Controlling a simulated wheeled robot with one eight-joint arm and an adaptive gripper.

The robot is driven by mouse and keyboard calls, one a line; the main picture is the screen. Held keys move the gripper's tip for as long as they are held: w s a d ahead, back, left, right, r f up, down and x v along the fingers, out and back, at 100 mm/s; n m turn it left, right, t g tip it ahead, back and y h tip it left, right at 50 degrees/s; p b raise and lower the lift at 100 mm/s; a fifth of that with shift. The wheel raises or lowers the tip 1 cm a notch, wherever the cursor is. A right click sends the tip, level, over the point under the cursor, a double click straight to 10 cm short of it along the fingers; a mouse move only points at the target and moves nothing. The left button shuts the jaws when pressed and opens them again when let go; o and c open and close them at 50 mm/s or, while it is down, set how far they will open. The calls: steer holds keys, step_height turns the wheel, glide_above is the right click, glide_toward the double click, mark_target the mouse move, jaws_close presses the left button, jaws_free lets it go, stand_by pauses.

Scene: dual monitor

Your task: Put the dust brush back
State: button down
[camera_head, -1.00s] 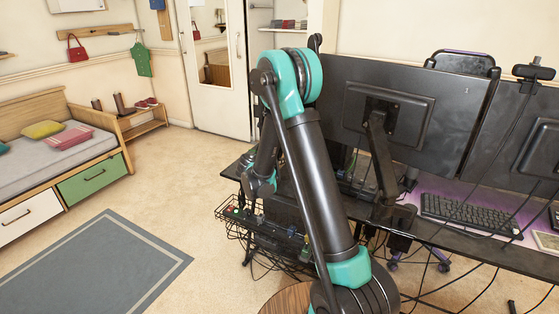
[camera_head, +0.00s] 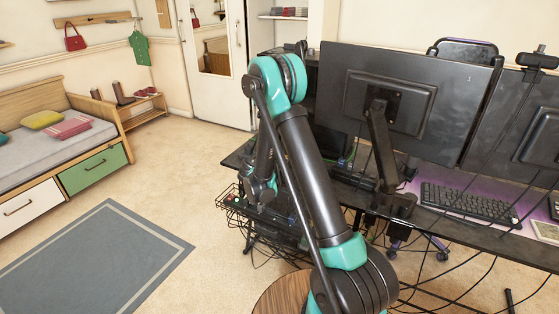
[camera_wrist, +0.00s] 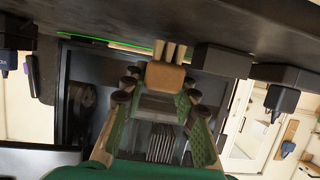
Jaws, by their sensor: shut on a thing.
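In the wrist view my gripper (camera_wrist: 160,96) has dark finger links with green patterned sides. Its fingers are closed around a tan, wood-coloured piece (camera_wrist: 165,76), which looks like part of the dust brush. Several thin tan strips stick out just beyond this piece, close to a dark surface along the top of the picture. I cannot tell whether they touch it. The rest of the brush is hidden. In the head view my arm reaches down at the near-left end of the desk (camera_head: 470,238), and the gripper and brush cannot be made out there.
Two monitors (camera_head: 395,100) stand on the desk, with a keyboard (camera_head: 468,203) to the right. A wire cable basket (camera_head: 232,204) and many loose cables hang at the desk's left end. A round wooden top (camera_head: 276,296) is close in front. Floor towards the grey rug (camera_head: 95,262) is clear.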

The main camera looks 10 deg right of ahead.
steer(key=shift+f, duration=0.65)
stand_by(0.3)
steer(key=c, duration=1.1)
jaws_free()
steer(key=shift+a, duration=0.1)
